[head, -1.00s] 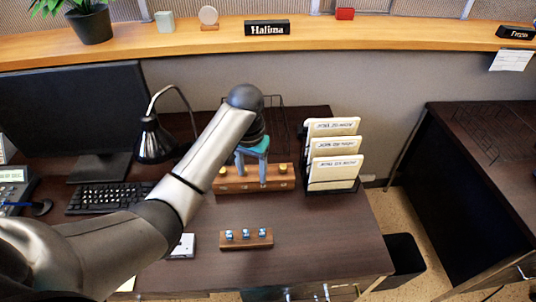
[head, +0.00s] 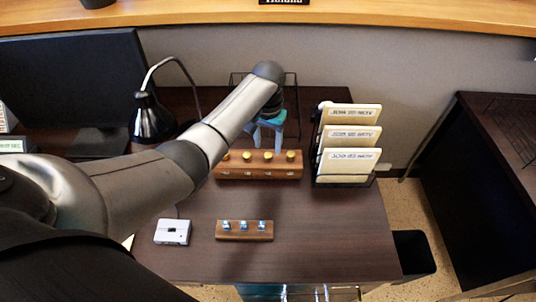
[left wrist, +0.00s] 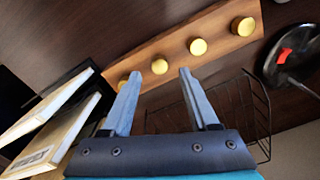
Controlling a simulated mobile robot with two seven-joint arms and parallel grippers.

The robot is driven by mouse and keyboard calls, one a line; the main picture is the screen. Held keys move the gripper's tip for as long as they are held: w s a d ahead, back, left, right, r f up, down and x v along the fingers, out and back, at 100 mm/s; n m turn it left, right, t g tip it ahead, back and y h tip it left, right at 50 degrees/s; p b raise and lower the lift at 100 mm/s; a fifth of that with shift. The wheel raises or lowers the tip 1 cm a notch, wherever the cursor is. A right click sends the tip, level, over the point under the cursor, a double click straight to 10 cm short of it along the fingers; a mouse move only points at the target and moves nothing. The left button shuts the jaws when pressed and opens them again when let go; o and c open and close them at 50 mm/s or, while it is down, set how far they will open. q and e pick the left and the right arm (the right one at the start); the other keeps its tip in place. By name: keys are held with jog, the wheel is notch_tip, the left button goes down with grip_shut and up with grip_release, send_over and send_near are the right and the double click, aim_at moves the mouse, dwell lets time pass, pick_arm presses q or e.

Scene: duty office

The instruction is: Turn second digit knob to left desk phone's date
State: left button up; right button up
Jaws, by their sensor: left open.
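A brown wooden block (head: 284,173) with a row of several yellow knobs stands on the desk. My left gripper (head: 267,143) is above and just behind it, open and empty, fingers pointing down. In the left wrist view the gripper (left wrist: 158,76) has the third knob from the head view's left (left wrist: 159,66) in line with the gap between its fingertips. The second knob (left wrist: 197,46) lies outside that gap. The left desk phone (head: 12,146) is cut off at the left edge; its display text is too small to read surely. My right gripper is not seen.
A file rack (head: 345,182) stands close right of the block, with a black wire basket (head: 290,90) behind. A lamp (head: 152,120) and monitor (head: 85,85) stand left. A small block with blue knobs (head: 244,236) and a white device (head: 173,232) lie in front.

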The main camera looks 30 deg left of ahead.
aim_at(268, 154)
pick_arm(q)
jog(key=shift+f+b, duration=0.5)
jog(key=shift+f, duration=1.5)
jog(key=shift+c, duration=0.4)
grip_shut()
